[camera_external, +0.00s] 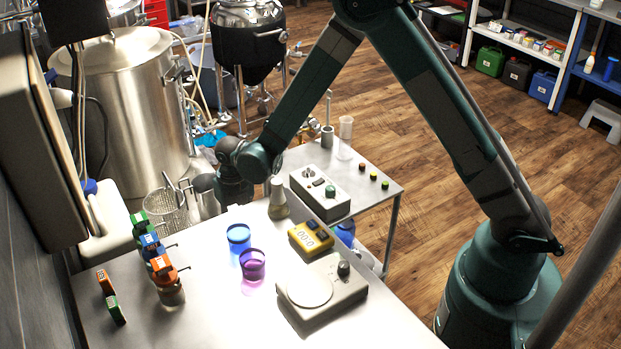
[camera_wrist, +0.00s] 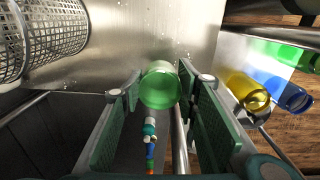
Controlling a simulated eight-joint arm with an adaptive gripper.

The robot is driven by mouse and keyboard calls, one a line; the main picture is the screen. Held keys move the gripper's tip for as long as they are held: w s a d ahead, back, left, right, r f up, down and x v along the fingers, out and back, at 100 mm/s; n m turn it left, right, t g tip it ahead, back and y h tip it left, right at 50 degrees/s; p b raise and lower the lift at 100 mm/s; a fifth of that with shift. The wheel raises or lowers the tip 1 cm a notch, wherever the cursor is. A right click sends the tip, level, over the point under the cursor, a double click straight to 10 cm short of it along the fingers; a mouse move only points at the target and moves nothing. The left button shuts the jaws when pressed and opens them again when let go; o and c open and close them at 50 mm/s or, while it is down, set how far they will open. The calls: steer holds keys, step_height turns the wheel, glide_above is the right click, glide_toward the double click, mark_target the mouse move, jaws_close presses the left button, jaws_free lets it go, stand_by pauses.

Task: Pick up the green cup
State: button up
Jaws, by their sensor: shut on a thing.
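The green cup (camera_wrist: 160,90) is translucent and sits between the two finger pads of my gripper (camera_wrist: 163,82) in the wrist view, with the pads against its sides. My gripper is shut on it. In the external view my wrist hangs low near the back edge of the steel table, beside the wire basket. I cannot make out the green cup there, and the fingertips are hard to see. Whether the cup still touches a surface cannot be told.
A wire basket (camera_external: 167,212) is left of my gripper. A flask (camera_external: 278,198), a blue cup (camera_external: 238,238), a purple cup (camera_external: 252,264), a yellow timer (camera_external: 311,236) and a scale (camera_external: 322,290) stand on the table (camera_external: 215,315). Yellow (camera_wrist: 247,92) and blue (camera_wrist: 292,97) cups show at right.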

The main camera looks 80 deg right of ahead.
step_height(320, 180, up, 4)
steer(key=shift+r+p, duration=0.25)
steer(key=shift+p, duration=0.25)
steer(key=shift+r, duration=0.1)
steer(key=shift+c, duration=0.2)
stand_by(0.7)
